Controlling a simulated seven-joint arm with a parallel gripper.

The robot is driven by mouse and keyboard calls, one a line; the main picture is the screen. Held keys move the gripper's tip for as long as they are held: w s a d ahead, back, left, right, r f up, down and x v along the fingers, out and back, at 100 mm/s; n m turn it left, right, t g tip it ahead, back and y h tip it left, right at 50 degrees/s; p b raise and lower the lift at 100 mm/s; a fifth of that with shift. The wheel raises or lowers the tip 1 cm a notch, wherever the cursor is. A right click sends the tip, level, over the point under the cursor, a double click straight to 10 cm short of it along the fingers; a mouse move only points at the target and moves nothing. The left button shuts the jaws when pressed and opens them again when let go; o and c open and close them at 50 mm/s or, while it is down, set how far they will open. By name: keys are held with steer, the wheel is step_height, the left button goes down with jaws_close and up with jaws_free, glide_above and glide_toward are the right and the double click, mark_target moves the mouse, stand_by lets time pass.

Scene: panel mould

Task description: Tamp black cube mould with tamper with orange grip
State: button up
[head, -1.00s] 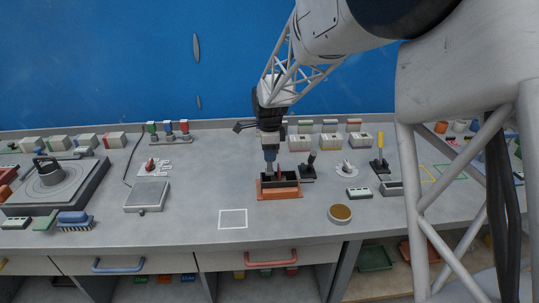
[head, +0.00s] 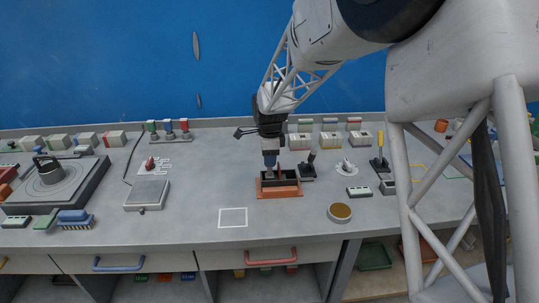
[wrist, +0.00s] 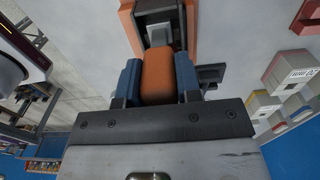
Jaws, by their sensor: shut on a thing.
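My gripper (head: 270,160) is shut on the orange grip of the tamper (wrist: 157,75), which sits between its blue fingers in the wrist view. In the head view my gripper points down at the left part of the black mould (head: 290,181), which sits on an orange-brown base (head: 279,194). The wrist view shows part of the dark mould and its orange border (wrist: 130,28) just beyond the grip. The tamper's foot is mostly hidden, so I cannot tell whether it touches what is inside.
A black-handled tool (head: 309,168) stands close right of the mould. A yellow-handled tool (head: 380,160), a round tan-topped dish (head: 340,212) and a grey scale-like plate (head: 148,194) stand farther off. The white outlined square (head: 233,218) in front is empty.

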steer(key=shift+f, duration=0.5)
steer(key=shift+r, duration=0.1)
steer(key=shift+r, duration=1.75)
steer(key=shift+f, duration=0.15)
steer(key=shift+f, duration=1.65)
steer(key=shift+r, duration=0.2)
steer(key=shift+r, duration=1.6)
